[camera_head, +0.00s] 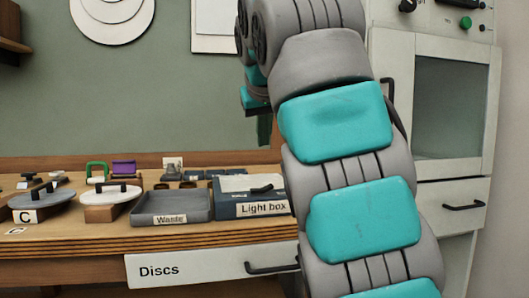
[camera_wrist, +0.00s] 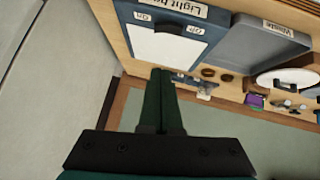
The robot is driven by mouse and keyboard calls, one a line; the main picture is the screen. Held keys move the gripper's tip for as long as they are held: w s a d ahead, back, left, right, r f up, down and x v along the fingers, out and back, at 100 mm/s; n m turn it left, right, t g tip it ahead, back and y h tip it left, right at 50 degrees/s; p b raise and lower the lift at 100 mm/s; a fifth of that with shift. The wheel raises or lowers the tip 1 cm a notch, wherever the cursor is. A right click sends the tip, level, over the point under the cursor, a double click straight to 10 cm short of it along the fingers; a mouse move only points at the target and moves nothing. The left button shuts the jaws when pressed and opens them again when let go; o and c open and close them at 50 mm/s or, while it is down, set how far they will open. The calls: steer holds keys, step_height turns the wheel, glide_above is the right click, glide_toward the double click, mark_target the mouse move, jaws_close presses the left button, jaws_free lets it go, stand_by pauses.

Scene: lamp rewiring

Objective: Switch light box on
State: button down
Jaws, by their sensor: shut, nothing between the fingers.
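The light box (camera_head: 264,211) stands on the bench in the head view, with its name label on the front and a black lever on top. My arm covers its right side. In the wrist view the light box (camera_wrist: 207,37) is upside down at the top, with a dark blue frame, a pale panel (camera_wrist: 165,48) and two small white labels too small to read surely. My gripper (camera_wrist: 161,72) is shut and empty, its fingertips at the panel's lower edge in that view. Whether they touch it I cannot tell. In the head view my gripper (camera_head: 264,130) is partly hidden behind my arm.
A grey Waste tray (camera_head: 172,207) sits left of the light box. Discs with handles, such as the white one (camera_head: 112,192), stand farther left. A Discs drawer (camera_head: 200,267) is below the bench top. A cabinet (camera_head: 455,110) stands at the right.

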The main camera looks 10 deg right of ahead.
steer(key=b, duration=0.3)
glide_above(262, 188)
steer(key=f, duration=0.6)
steer(key=shift+s+f, duration=0.1)
steer(key=shift+s, duration=0.2)
steer(key=shift+d+f+b, duration=0.2)
steer(key=shift+f+b, duration=0.2)
steer(key=shift+f, duration=0.55)
steer(key=shift+d+f+b, duration=0.15)
steer(key=shift+f+b, duration=0.25)
steer(key=shift+f, duration=0.55)
